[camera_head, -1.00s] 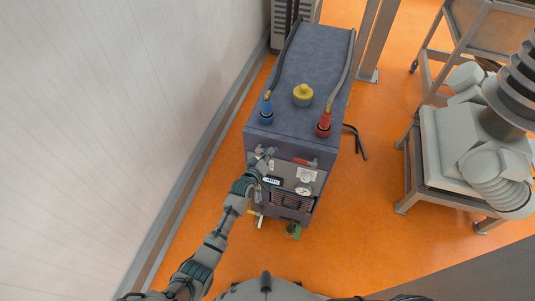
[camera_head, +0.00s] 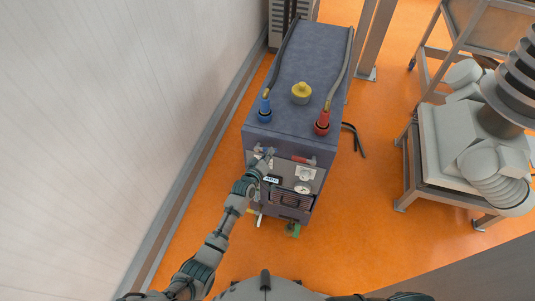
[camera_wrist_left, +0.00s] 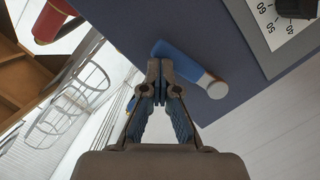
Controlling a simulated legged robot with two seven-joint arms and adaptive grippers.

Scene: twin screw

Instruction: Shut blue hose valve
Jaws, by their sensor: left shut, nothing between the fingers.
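The blue valve handle (camera_wrist_left: 185,66) shows in the left wrist view as a short blue lever with a pale end, on the dark blue face of the machine (camera_head: 314,60). My left gripper (camera_wrist_left: 161,66) is shut and empty. Its fingertips overlap the left part of the lever in that view; I cannot tell whether they touch it. In the head view my left gripper (camera_head: 264,157) is at the upper left of the machine's front panel, below the blue hose fitting (camera_head: 265,113), and mostly hides the lever. My right gripper is not in view.
A red handle (camera_head: 304,160) is right of my left gripper on the panel, above gauges (camera_head: 302,189). A red hose fitting (camera_head: 322,124) and yellow cap (camera_head: 301,93) stand on top. A wall (camera_head: 110,110) runs along the left.

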